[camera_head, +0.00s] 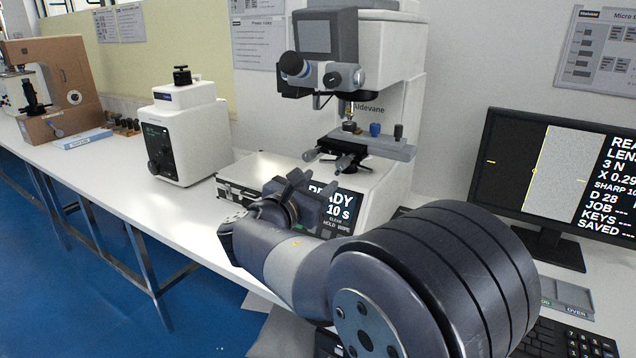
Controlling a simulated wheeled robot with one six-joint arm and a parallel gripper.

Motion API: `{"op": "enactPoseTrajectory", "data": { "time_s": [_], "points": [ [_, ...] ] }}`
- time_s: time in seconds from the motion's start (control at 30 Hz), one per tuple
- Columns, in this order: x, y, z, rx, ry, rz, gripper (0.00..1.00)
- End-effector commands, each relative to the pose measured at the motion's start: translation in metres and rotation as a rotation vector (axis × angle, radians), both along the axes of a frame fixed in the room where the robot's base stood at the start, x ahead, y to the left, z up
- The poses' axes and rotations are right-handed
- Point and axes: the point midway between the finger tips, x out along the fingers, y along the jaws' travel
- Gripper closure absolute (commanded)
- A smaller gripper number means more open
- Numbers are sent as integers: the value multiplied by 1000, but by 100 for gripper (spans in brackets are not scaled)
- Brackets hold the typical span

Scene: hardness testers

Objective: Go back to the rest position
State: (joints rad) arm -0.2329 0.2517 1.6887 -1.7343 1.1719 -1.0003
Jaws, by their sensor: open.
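My arm reaches from the bottom right toward the middle of the view. My gripper (300,200) is at its far end, in front of the hardness tester (390,75) and partly over its display (345,205). The gripper is open and I see nothing held in it. The fingertips are hard to make out against the dark display, and I cannot tell whether they touch it. The tester's stage (368,146) is above and behind the gripper, with a small dark blue knob (375,130) on it.
A white instrument (185,135) stands on the white bench (125,170) to the left, with a brown machine (55,85) farther left. A monitor (555,175) stands at the right. A keyboard (565,340) and a grey tray (568,295) are at the lower right.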

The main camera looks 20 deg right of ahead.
Motion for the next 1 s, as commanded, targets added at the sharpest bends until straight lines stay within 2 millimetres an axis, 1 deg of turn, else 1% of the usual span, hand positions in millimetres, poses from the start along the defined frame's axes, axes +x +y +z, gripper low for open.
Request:
{"op": "enactPoseTrajectory", "data": {
  "time_s": [0.17,0.27,0.37,0.6,0.77,0.8,0.83,1.0],
  "points": [
    [3,-4,0,0,0,-1,56],
    [9,-12,1,0,-1,-3,56],
    [18,-25,0,-1,1,-4,56],
    [48,-63,0,-1,1,-5,56],
    [66,-86,1,0,0,-4,56],
    [68,-89,2,-5,7,-2,56],
    [68,-87,4,-16,22,-1,56],
    [67,-86,3,-55,71,0,56]
  ]
}}
